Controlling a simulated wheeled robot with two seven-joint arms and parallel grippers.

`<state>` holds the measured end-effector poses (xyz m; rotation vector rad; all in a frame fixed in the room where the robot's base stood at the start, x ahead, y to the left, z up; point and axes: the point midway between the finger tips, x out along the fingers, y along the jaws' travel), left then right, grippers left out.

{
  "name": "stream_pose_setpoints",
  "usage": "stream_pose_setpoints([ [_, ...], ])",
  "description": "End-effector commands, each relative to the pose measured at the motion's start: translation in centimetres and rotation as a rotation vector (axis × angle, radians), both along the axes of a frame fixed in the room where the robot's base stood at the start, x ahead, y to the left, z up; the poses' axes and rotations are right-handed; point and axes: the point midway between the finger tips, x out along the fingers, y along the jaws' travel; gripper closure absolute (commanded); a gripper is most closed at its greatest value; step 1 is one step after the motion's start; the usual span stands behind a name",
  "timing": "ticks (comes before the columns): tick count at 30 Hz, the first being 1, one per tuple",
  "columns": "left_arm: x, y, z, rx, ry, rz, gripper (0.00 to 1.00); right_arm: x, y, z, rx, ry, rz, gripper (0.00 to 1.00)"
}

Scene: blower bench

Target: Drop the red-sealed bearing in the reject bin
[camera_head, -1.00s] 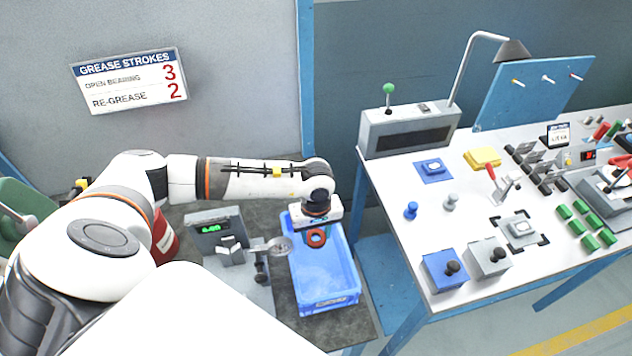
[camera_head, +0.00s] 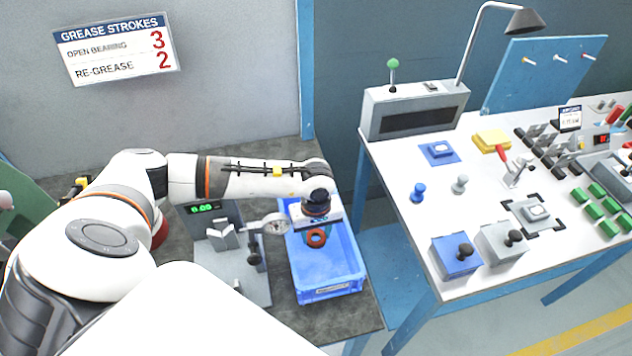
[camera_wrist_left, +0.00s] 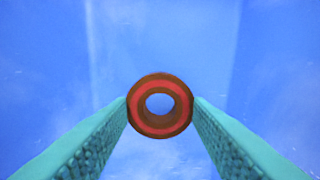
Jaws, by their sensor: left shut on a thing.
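The red-sealed bearing (camera_head: 316,238) is a small ring with a red face and a brown rim. My left gripper (camera_head: 318,228) is shut on it and holds it over the blue bin (camera_head: 350,270). In the left wrist view the bearing (camera_wrist_left: 160,106) sits between the two teal finger pads (camera_wrist_left: 160,120), with blue bin surface behind it. The bin looks empty apart from what the gripper and arm hide. I cannot tell the exact height of the bearing above the bin floor. My right gripper is not in view.
A grey device with a green display (camera_head: 203,208) and a round gauge (camera_head: 275,225) stand just left of the bin. The white bench (camera_head: 420,215) at right holds blue and grey boxes, several green blocks and a lamp. A grease-strokes sign (camera_head: 118,50) hangs on the wall.

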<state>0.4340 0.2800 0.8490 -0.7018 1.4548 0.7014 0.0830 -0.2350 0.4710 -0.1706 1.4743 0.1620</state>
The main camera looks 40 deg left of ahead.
Motion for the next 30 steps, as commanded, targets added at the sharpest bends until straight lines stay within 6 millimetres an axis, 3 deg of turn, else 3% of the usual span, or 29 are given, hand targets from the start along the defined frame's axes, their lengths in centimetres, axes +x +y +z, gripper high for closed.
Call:
stream_pose_setpoints([
  [5,0.0,0.0,0.1,0.001,-0.001,0.000,0.77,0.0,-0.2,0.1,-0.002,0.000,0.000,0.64],
  [6,0.0,0.0,0.1,0.001,-0.001,0.000,0.51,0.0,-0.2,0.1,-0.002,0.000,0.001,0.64],
  [10,0.0,0.0,0.1,0.001,-0.001,0.000,0.30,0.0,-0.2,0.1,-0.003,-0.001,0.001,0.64],
  [21,0.1,0.0,0.6,0.000,-0.001,0.000,0.30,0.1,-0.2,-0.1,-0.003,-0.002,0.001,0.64],
  [26,0.1,0.1,3.1,0.001,-0.006,-0.002,0.30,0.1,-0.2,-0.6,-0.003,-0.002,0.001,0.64],
  [30,0.1,0.0,6.2,0.000,-0.006,-0.001,0.30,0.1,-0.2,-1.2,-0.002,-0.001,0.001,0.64],
])
